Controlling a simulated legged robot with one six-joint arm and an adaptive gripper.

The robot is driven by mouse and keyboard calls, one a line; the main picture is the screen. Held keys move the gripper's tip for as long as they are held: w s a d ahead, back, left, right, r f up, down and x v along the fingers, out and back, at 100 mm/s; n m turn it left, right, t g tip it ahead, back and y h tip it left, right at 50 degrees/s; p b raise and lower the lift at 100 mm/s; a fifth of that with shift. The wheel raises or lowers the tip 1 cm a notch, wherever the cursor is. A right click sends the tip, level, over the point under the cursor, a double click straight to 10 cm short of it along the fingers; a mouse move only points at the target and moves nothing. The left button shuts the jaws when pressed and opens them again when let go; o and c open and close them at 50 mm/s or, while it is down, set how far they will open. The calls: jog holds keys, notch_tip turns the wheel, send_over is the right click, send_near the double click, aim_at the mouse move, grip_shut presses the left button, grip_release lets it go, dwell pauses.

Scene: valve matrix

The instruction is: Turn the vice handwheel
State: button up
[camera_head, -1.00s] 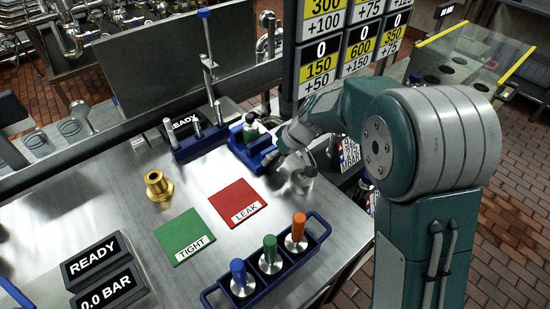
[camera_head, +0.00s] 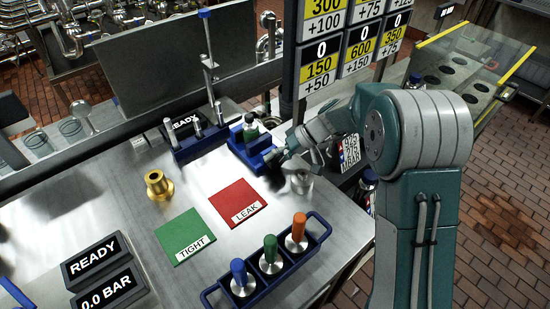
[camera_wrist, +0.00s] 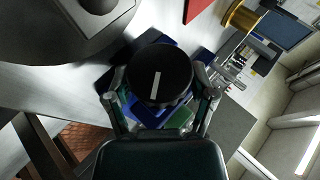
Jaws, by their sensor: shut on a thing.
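The blue vice (camera_head: 243,150) stands at the back right of the steel table, with a dark green part (camera_head: 250,131) in it. In the wrist view its round black handwheel (camera_wrist: 161,76), with a white line across its face, sits between my fingers. My gripper (camera_wrist: 160,98) is shut on the handwheel, one finger on each side. In the head view my gripper (camera_head: 281,157) is at the right side of the vice, and the handwheel is mostly hidden there.
A grey metal cylinder (camera_head: 299,180) stands close beside my gripper. Red (camera_head: 237,202) and green (camera_head: 185,236) mats, a brass fitting (camera_head: 158,186) and a blue rack (camera_head: 214,296) of handled tools are nearer. A score board (camera_head: 340,60) rises behind.

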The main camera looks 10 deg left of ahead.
jog(key=shift+f, duration=0.15)
jog(key=o, duration=1.1)
jog(key=shift+c, duration=0.2)
jog(key=shift+d, duration=0.1)
jog(key=shift+w+d+r, duration=0.1)
jog(key=shift+r, duration=0.15)
jog(key=v, duration=1.1)
jog(key=shift+d, duration=0.25)
jog(key=shift+w+r, duration=0.1)
